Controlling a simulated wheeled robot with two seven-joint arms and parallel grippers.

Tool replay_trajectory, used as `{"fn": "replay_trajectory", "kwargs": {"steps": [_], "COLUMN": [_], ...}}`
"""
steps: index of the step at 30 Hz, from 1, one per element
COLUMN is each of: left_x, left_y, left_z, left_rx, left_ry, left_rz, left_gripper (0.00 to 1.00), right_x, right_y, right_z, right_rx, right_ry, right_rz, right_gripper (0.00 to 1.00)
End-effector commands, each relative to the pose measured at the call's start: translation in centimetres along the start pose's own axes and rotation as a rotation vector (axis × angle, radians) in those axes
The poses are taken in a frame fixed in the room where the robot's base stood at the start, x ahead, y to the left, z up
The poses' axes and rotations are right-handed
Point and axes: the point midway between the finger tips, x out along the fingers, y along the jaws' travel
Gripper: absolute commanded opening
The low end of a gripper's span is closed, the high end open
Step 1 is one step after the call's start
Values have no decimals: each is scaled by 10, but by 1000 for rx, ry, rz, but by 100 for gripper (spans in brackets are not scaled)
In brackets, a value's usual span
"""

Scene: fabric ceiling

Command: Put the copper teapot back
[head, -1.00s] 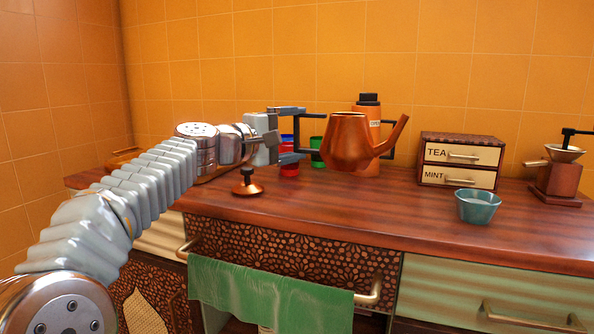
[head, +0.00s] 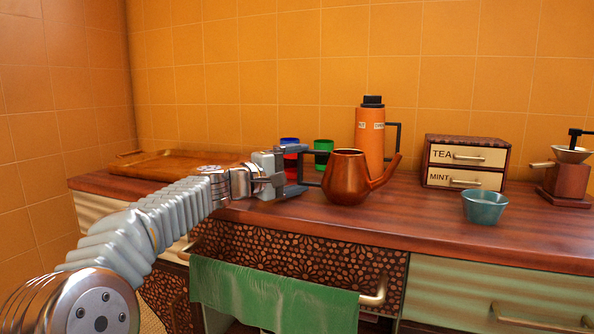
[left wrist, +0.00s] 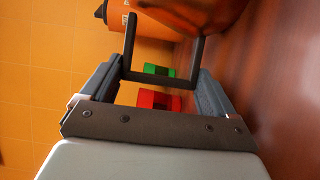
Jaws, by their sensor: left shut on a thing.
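The copper teapot (head: 347,180) is upright and open at the top, its spout pointing right and its dark square handle pointing left. It is low over the front of the wooden counter (head: 430,225); I cannot tell whether its base touches. My left gripper (head: 294,173) is shut on the handle, left of the body. In the left wrist view the dark handle (left wrist: 165,76) lies between the two fingers, and part of the copper body (left wrist: 195,12) shows at the top. My right gripper is not in view.
An orange canister (head: 370,135) stands behind the teapot. Red-blue (head: 289,145) and green (head: 323,148) cups stand behind the gripper. A wooden tray (head: 160,167) is at the back left. A tea box (head: 464,160), blue bowl (head: 484,207) and grinder (head: 566,180) stand to the right.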

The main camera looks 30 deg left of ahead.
Motion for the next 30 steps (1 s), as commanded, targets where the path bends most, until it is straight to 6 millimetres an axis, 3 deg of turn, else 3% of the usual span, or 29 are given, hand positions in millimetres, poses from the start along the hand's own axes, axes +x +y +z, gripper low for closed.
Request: {"fn": "replay_trajectory", "kwargs": {"steps": [1,2,4,14,24,30], "left_x": [0,0,0,-3,-79,-111], "left_y": [-2,-2,-2,2,0,1], "left_z": [0,0,0,0,0,0], "left_rx": [-1,0,0,1,3,1], "left_ry": [0,0,0,2,3,0], "left_rz": [2,0,0,-1,0,0], "left_gripper": [39,92,100,100,100,100], "right_x": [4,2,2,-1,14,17], "right_y": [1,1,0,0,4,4], "right_z": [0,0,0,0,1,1], "right_rx": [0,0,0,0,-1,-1], "right_ry": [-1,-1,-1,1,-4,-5], "right_rz": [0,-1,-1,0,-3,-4], "right_gripper": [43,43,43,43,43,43]}}
